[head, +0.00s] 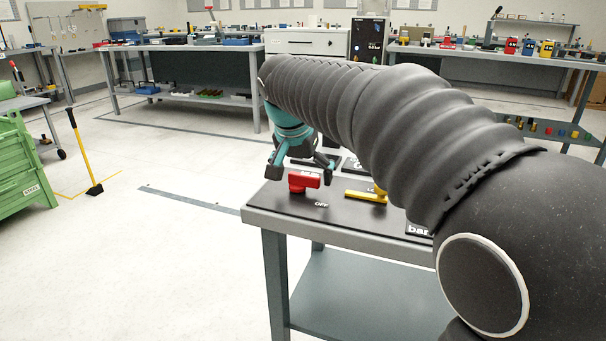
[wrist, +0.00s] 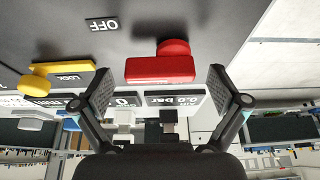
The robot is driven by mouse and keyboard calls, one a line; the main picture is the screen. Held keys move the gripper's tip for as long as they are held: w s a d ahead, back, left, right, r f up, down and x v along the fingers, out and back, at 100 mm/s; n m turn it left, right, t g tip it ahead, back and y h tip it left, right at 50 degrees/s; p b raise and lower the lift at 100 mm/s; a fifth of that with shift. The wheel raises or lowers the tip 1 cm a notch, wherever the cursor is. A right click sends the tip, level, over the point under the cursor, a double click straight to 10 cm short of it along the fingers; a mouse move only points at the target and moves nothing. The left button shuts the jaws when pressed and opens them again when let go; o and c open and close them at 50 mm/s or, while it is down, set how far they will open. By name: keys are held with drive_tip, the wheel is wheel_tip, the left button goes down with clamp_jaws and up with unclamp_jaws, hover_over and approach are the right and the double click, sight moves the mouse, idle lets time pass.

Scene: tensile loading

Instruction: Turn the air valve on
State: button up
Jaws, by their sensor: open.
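The red valve handle (head: 304,181) stands on the dark panel top near the left edge of the table, beside an OFF label (head: 321,205). In the wrist view the red handle (wrist: 160,69) lies between my two fingertips, with a gap on each side. My gripper (head: 302,169) is open and empty, just above and behind the handle in the head view; it also shows in the wrist view (wrist: 160,88). Its fingers do not appear to touch the handle. The label in the wrist view (wrist: 103,25) also reads OFF.
A yellow LOCK lever (wrist: 62,68) stands beside the red handle; it also shows in the head view (head: 366,196). Display plates, one reading 0.0 bar (wrist: 174,100), lie close by. My arm hides much of the table (head: 262,224). Open floor lies left.

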drive_tip(key=c, duration=1.2)
drive_tip(key=shift+o, duration=0.2)
drive_tip(key=shift+n, duration=0.3)
drive_tip(key=n, duration=0.1)
drive_tip(key=n+y, duration=0.1)
drive_tip(key=n+p, duration=0.1)
drive_tip(key=shift+w+d+n+y, duration=0.2)
drive_tip(key=shift+w+n+y, duration=0.05)
drive_tip(key=shift+n+y, duration=0.05)
drive_tip(key=n+y, duration=0.1)
drive_tip(key=n, duration=0.1)
drive_tip(key=n+p, duration=0.1)
drive_tip(key=n, duration=0.1)
drive_tip(key=shift+w+n+y+p, duration=0.3)
drive_tip(key=shift+w+y, duration=0.05)
drive_tip(key=shift+y, duration=0.05)
drive_tip(key=n, duration=0.1)
drive_tip(key=n+y, duration=0.1)
drive_tip(key=n, duration=0.1)
drive_tip(key=n+g, duration=0.1)
drive_tip(key=shift+w+a+y+p, duration=0.1)
drive_tip(key=shift+w+y+p, duration=0.2)
drive_tip(key=shift+p, duration=0.05)
drive_tip(key=shift+w+a+n+g+y, duration=0.15)
drive_tip(key=shift+n+g, duration=0.3)
drive_tip(key=shift+n, duration=0.8)
drive_tip(key=shift+w+a+n+g+y, duration=0.1)
drive_tip(key=shift+n+g+y, duration=0.25)
drive_tip(key=shift+n, duration=0.9)
